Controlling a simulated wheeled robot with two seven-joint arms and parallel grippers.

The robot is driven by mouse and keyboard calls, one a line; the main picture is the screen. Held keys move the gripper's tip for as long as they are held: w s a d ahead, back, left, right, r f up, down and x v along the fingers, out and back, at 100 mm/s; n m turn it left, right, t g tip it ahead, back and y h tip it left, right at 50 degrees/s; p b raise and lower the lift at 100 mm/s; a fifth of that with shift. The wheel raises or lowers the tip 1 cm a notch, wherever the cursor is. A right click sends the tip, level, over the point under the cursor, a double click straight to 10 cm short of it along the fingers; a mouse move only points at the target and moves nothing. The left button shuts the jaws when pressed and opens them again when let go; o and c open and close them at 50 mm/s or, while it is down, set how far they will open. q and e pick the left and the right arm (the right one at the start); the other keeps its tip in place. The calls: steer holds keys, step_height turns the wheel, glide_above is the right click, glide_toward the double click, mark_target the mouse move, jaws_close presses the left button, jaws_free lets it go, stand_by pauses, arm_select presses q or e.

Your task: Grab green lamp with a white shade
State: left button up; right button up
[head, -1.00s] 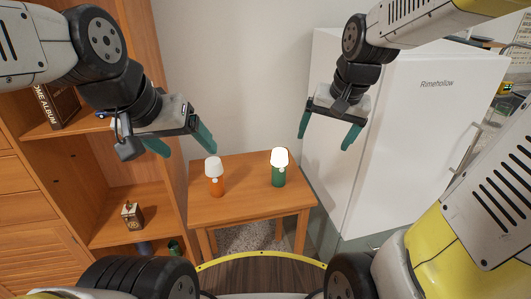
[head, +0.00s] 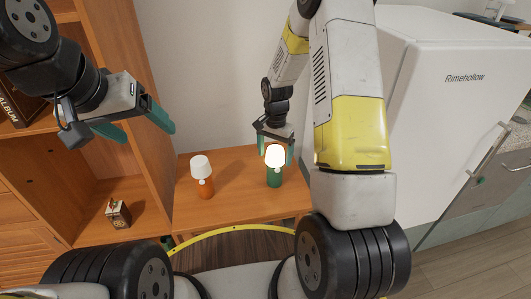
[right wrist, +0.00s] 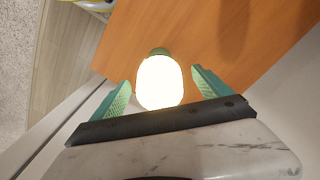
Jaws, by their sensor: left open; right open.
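The green lamp with a white shade (head: 274,178) stands upright on the right part of a small wooden table. Its lit shade also shows in the right wrist view (right wrist: 159,82), between the fingers. My right gripper (head: 273,147) is open, at the lamp's shade, with one finger to each side in the right wrist view (right wrist: 160,88). I cannot tell whether a finger touches the lamp. My left gripper (head: 150,130) is open and empty, above and left of the table near the shelf.
An orange lamp with a white shade (head: 202,178) stands left of the green one on the wooden table (head: 235,206). A wooden shelf (head: 105,236) holding a small box (head: 117,213) is at left. A white fridge (head: 440,110) stands at right.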

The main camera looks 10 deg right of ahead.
step_height(320, 180, down, 5)
steer(key=shift+d+f, duration=0.1)
steer(key=shift+f, duration=0.1)
steer(key=shift+c, duration=0.5)
steer(key=c, duration=1.7)
steer(key=shift+r, duration=0.1)
